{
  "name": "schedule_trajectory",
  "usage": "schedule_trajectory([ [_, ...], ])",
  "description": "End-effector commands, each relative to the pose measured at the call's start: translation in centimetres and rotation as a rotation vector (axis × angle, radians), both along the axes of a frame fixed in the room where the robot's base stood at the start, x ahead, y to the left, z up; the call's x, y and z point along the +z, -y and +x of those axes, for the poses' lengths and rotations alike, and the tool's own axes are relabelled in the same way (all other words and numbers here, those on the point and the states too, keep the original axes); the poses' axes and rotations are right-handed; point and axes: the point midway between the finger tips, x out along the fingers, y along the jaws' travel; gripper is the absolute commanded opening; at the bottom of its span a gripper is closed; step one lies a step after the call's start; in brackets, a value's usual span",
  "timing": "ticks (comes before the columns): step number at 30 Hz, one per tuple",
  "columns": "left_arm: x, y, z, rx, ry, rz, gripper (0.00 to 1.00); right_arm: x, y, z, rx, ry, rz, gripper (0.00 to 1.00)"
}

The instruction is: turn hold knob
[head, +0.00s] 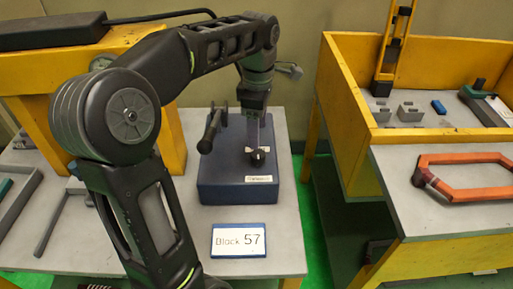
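A dark blue block-shaped device (215,182) stands on the grey table. A small round black knob (257,157) is on it, above a white label. A black bar-shaped handle (211,132) stands at the device's left side. My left arm arches over from the lower left, and its gripper (257,120) points down just above the knob. The fingers are small and blend with the device behind them, so I cannot tell their opening or whether they touch the knob. My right gripper is not in view.
A sign reading "Black 57" (238,240) lies in front of the device. A yellow-walled bench (346,105) with small parts is at the right, with an orange hexagonal frame (470,160) on its grey top. A yellow machine frame (35,75) stands behind my arm. Green floor separates the tables.

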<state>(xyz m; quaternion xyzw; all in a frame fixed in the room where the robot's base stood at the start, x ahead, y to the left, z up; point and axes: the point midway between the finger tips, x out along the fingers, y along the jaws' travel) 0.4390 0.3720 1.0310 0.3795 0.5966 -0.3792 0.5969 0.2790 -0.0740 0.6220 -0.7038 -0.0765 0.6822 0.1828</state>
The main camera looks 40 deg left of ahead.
Motion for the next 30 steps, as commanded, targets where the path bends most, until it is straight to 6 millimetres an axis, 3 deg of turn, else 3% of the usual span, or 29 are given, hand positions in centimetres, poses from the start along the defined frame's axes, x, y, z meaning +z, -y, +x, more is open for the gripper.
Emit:
schedule_trajectory([
  [5,-1.4,0.0,-0.1,0.000,-0.003,0.000,0.60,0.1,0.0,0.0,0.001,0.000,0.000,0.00],
  [18,-7.4,0.0,0.0,-0.001,-0.003,0.000,0.60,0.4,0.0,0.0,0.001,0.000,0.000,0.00],
  [28,-7.8,0.0,0.0,0.000,0.000,0.000,0.60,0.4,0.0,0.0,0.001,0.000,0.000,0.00],
  [30,-7.8,0.0,0.0,0.000,0.000,0.000,0.55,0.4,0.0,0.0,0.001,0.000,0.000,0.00],
])
